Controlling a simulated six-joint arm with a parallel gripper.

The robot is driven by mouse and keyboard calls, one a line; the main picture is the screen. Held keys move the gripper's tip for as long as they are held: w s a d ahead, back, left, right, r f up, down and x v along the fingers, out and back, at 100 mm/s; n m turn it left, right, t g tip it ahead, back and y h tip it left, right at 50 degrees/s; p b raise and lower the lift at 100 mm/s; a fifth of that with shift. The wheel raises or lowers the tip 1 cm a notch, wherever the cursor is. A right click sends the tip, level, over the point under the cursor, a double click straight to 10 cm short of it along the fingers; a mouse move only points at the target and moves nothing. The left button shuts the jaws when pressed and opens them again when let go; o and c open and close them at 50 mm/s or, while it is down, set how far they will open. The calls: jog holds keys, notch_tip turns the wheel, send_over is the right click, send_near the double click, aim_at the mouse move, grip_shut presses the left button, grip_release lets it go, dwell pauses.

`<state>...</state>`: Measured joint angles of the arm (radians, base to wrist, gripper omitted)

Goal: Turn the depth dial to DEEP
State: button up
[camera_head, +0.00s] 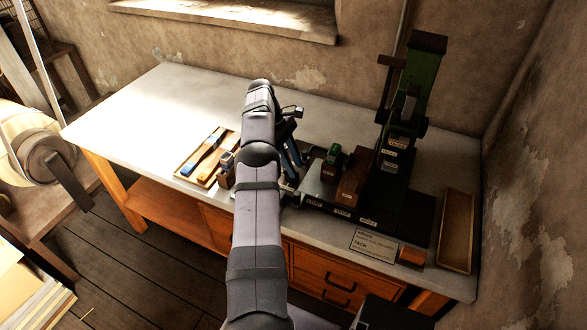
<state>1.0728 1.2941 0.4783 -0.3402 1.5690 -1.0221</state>
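A wooden tray with blue-handled tools (186,175) lies left of my arm. A brown block (351,184) and a small green piece (333,155) are by the press. A card (373,243) and an empty wooden tray (457,231) lie at right. The table's left is clear.

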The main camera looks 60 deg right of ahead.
notch_tip(320, 180, up, 8)
jog(key=p, duration=0.2)
jog(key=shift+p, duration=0.3)
jog(key=w+a+r+t+h, duration=0.1)
jog(key=w+a+r, duration=0.2)
jog(key=w+a, duration=0.95)
jog(key=w+a+r+n+t, duration=0.15)
jog(key=w+a, duration=0.45)
jog(key=a, duration=0.7)
jog(key=s+a+t, duration=0.1)
jog(key=s+a, duration=0.2)
jog(key=a, duration=1.2)
jog(key=s+a+f+m+y, duration=0.1)
jog(key=s+a+f, duration=0.3)
jog(key=s+a, duration=0.8)
jog(key=shift+s+f+t, duration=0.25)
jog(key=shift+f+t, duration=0.1)
jog(key=shift+t, duration=0.1)
